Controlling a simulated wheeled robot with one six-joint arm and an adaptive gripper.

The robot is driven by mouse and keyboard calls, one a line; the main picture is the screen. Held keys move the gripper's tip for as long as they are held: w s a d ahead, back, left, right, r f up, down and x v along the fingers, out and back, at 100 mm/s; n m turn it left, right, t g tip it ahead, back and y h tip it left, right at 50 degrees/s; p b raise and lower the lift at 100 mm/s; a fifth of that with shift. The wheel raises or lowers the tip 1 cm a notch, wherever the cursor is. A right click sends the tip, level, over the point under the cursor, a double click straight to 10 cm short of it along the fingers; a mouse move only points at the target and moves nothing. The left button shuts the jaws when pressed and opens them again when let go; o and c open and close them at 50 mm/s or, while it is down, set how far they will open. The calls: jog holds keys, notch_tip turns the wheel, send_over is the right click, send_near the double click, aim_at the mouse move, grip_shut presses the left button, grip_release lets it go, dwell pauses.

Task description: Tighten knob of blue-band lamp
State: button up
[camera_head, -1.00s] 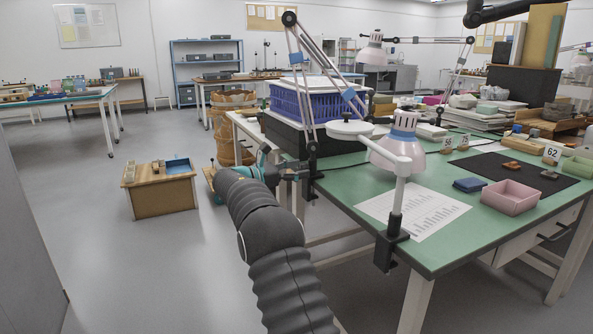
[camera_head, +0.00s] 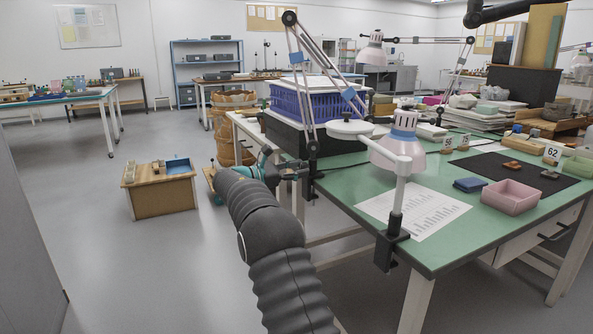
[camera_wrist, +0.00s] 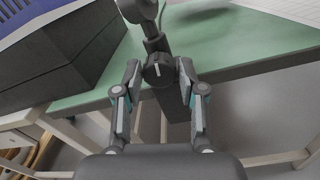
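The blue-band lamp has a pale jointed arm with blue bands (camera_head: 298,58) and stands at the near left edge of the green table. A pale lamp head with a blue band (camera_head: 403,134) hangs over the table. In the wrist view, a dark round knob (camera_wrist: 158,72) with a white line on its face sits on the lamp's clamp post, just below the table edge level. My gripper (camera_wrist: 160,68) is open, one finger on each side of the knob, with gaps visible.
The green table (camera_head: 345,190) carries a blue crate (camera_head: 300,100) on a black box, a white magnifier arm on a front clamp (camera_head: 390,248), a printed sheet (camera_head: 425,212) and a pink tray (camera_head: 510,198). A wooden box (camera_head: 160,195) stands on the open floor.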

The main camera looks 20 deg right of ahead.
jog(key=shift+o, duration=0.8)
jog(key=a, duration=1.2)
jog(key=shift+s, duration=0.35)
